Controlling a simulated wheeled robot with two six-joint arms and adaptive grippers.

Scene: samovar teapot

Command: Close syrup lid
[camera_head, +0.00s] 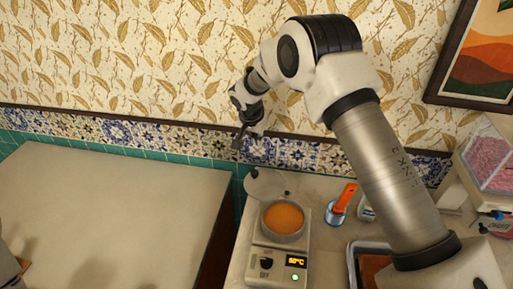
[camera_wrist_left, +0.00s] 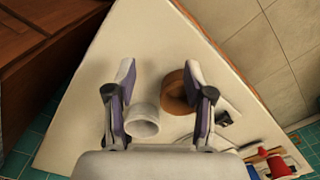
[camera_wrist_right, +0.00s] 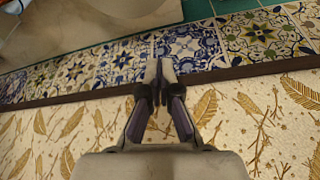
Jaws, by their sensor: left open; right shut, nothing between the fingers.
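The syrup pot (camera_head: 284,220) is a round metal pot full of orange syrup on a pale warmer (camera_head: 266,263) with a lit temperature display. A round pale lid (camera_head: 268,184) with a small dark knob stands raised at the pot's back edge, leaving the syrup uncovered. My right gripper (camera_head: 239,141) is shut and empty, above and behind the lid, near the tiled wall. It also shows in the right wrist view (camera_wrist_right: 159,68), with its fingers together in front of the tiles. My left gripper (camera_wrist_left: 159,72) is open and empty, seen only in its wrist view.
A white cup (camera_wrist_left: 143,120) and a brown round container (camera_wrist_left: 176,92) stand below my left gripper. An orange-handled tool in a blue-banded cup (camera_head: 339,209) stands right of the pot. A tray (camera_head: 353,270) and pink-filled bin (camera_head: 487,163) are farther right. The left counter (camera_head: 110,210) is largely clear.

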